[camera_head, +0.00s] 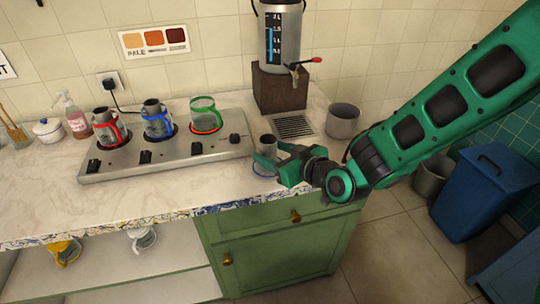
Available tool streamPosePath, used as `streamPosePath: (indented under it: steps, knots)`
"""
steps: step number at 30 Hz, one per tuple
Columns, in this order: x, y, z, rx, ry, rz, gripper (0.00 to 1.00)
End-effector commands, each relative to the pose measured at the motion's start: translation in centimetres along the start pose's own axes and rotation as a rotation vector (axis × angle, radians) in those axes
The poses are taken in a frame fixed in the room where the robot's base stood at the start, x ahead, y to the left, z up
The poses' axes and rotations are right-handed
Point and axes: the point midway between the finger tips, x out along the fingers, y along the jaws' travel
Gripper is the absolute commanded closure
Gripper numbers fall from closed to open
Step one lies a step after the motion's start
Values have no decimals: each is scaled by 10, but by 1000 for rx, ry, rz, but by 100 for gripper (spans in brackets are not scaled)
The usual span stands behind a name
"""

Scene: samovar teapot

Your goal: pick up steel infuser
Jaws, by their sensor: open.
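A small dark grey metal cylinder (268,142), which looks like the steel infuser, stands upright near the counter's right front part. My green gripper (269,156) reaches in from the right, with its jaws open at the cylinder's near side. The fingers hide the cylinder's lower part, and I cannot tell whether they touch it. A blue-rimmed clear dish or glass (264,172) sits just below the fingers in the picture, partly hidden by them.
A steel hob (110,170) to the left holds red-, blue- and green-trimmed pots. Behind stand a samovar (280,45) on a brown block (279,90), a drain grille (294,126) and a grey pot (342,121). Bare marble counter (150,195) lies in front of the hob.

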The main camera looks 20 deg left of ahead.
Motion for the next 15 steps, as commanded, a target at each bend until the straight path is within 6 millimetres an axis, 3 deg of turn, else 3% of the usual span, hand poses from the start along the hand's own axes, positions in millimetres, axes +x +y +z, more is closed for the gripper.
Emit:
streamPosePath:
  steps: [15]
  knots:
    - [52, -4, -3, 0, 0, -1, 44]
